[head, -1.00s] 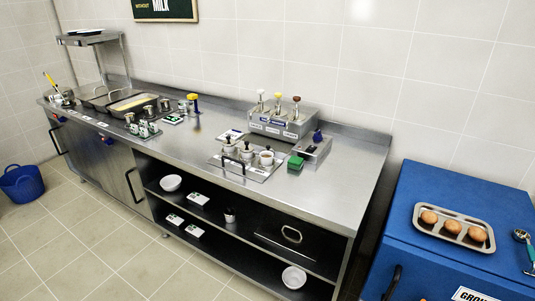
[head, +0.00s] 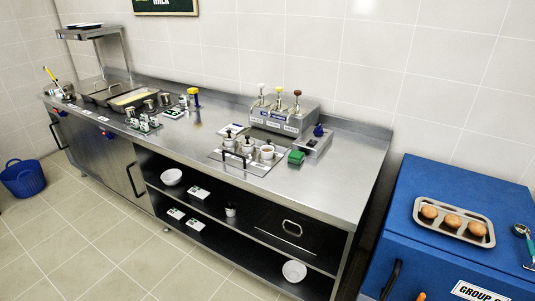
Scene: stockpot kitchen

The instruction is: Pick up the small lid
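I cannot single out the small lid with certainty in the head view. Small black-knobbed tops (head: 247,142) sit on little metal containers in a tray (head: 258,170) on the steel counter; they may be lids, but they are too small to tell. My gripper is not in view.
The long steel counter (head: 335,170) has clear room at its right end. A pump dispenser box (head: 283,118) stands behind the tray, and a green block (head: 296,157) sits beside it. A blue cabinet (head: 425,240) at right bears a muffin tin (head: 452,239). A blue tub (head: 22,180) stands on the floor.

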